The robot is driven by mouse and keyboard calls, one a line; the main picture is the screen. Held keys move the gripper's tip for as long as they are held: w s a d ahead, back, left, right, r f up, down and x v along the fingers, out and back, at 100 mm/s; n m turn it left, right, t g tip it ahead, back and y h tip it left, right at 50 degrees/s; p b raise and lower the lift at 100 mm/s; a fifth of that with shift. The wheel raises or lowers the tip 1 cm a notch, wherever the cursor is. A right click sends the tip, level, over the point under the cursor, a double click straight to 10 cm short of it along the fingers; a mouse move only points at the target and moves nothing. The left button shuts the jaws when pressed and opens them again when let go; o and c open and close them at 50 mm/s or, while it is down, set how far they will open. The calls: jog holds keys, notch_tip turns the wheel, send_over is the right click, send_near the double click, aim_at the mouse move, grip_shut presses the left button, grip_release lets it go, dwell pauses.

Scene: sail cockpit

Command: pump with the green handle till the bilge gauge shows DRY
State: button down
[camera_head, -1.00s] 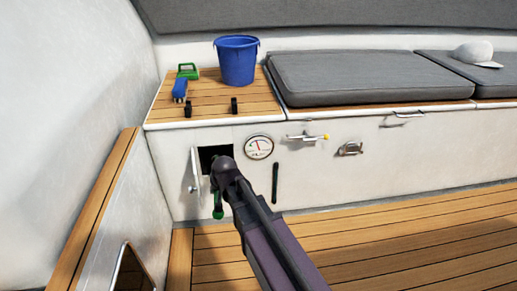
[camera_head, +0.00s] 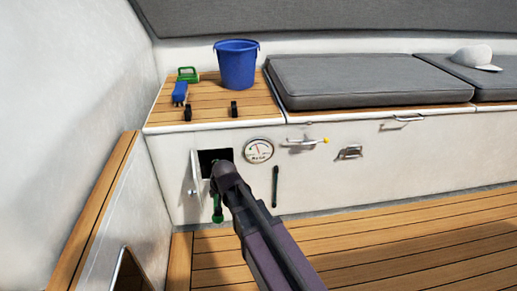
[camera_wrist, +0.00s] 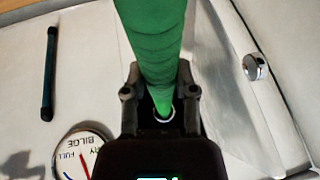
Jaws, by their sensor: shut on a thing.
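The green handle (camera_wrist: 152,38) runs down between the fingers of my gripper (camera_wrist: 158,90) in the wrist view, and the gripper is shut on it. In the head view my arm hides most of the handle; its green lower end (camera_head: 217,214) shows below my wrist, in front of the dark square opening (camera_head: 208,156) in the white locker front. The round bilge gauge (camera_head: 259,151) is just right of the opening, its red needle pointing up and slightly left. The gauge (camera_wrist: 76,152) is partly cut off and turned over in the wrist view, and its exact reading is too small to tell.
A small white door (camera_head: 195,178) stands open left of the opening. A dark bar (camera_head: 275,186) is on the wall below the gauge. A latch lever (camera_head: 305,143) is to the right.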

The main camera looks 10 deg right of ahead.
jog(key=shift+r+g+p, duration=0.5)
jog(key=shift+r+p, duration=0.7)
jog(key=shift+r, duration=0.05)
jog(key=r+p, duration=0.1)
jog(key=p, duration=0.1)
jog(key=r+g+p, duration=0.1)
jog(key=r+p, duration=0.1)
jog(key=shift+w+r+g, duration=0.2)
jog(key=shift+w+g, duration=0.1)
jog(key=shift+w, duration=0.1)
jog(key=shift+f, duration=0.1)
